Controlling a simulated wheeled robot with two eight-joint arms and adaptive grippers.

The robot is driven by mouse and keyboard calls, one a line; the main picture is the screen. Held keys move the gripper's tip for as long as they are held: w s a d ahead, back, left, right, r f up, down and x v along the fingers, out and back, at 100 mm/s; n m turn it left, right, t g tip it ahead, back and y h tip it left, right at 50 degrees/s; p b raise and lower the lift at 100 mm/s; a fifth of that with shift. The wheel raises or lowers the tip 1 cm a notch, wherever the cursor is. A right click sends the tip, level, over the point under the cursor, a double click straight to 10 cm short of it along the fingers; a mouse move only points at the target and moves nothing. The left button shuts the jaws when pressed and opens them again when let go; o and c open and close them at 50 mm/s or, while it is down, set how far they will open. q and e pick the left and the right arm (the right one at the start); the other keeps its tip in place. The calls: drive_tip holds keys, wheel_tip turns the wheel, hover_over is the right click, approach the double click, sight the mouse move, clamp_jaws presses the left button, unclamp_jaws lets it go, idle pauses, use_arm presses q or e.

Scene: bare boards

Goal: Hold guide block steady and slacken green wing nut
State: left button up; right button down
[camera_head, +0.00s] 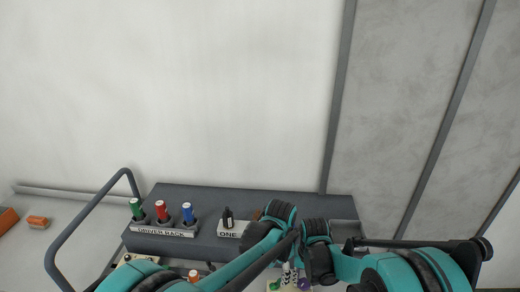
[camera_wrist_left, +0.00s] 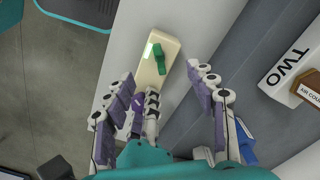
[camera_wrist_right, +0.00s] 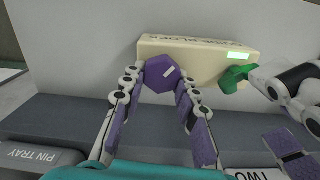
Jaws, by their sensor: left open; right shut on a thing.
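The cream guide block (camera_wrist_right: 190,48) has lettering on its top edge and a lit green-white panel at one end. A purple hexagonal knob (camera_wrist_right: 162,73) is on its face, and my right gripper (camera_wrist_right: 160,88) is shut on it. In the head view my arms hide most of the block.
A driver rack (camera_head: 165,231) with green, red and blue handles stands left of my arms. A label TWO (camera_wrist_left: 290,68) and a pin tray (camera_wrist_right: 40,157) also show. An orange piece (camera_head: 38,221) lies far left.

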sight(276, 282)
use_arm(q)
drive_tip(key=shift+r, duration=0.35)
use_arm(e)
drive_tip(key=c, duration=1.1)
unclamp_jaws()
use_arm(q)
wheel_tip(276, 282, up, 12)
use_arm(e)
drive_tip(key=shift+o, duration=0.2)
drive_tip(key=shift+r, duration=0.15)
wheel_tip(276, 282, up, 12)
